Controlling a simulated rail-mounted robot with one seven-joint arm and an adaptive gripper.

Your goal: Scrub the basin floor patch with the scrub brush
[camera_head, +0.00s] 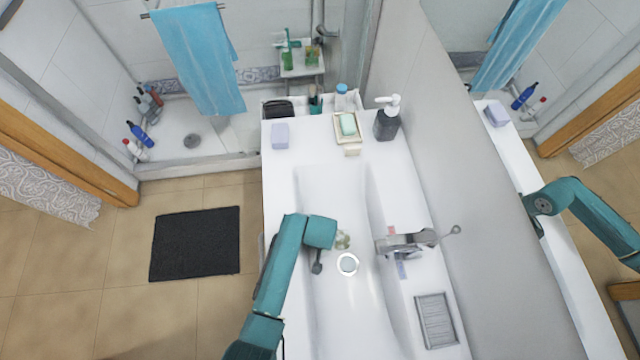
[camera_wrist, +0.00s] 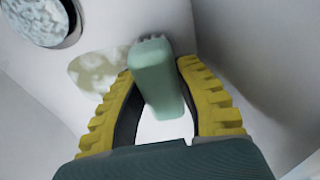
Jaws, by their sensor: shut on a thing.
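My gripper (camera_wrist: 158,72), with yellow ridged fingers, is shut on the pale green scrub brush (camera_wrist: 152,82) in the wrist view. The brush's short bristles show at its far end. The floor patch (camera_wrist: 92,73), a blotchy greenish stain, lies just left of the brush, partly hidden by the left finger. I cannot tell whether the bristles touch the basin. In the head view, my arm reaches over the left side of the white basin (camera_head: 330,190). The patch (camera_head: 343,239) shows right of my wrist, above the drain. The brush is hidden there by my arm.
The round drain (camera_head: 347,263) is close to the patch and also shows in the wrist view (camera_wrist: 42,14). A faucet (camera_head: 405,243) juts over the basin's right side. A soap dish (camera_head: 347,127) and dark pump bottle (camera_head: 387,120) stand beyond the basin. The basin's far half is clear.

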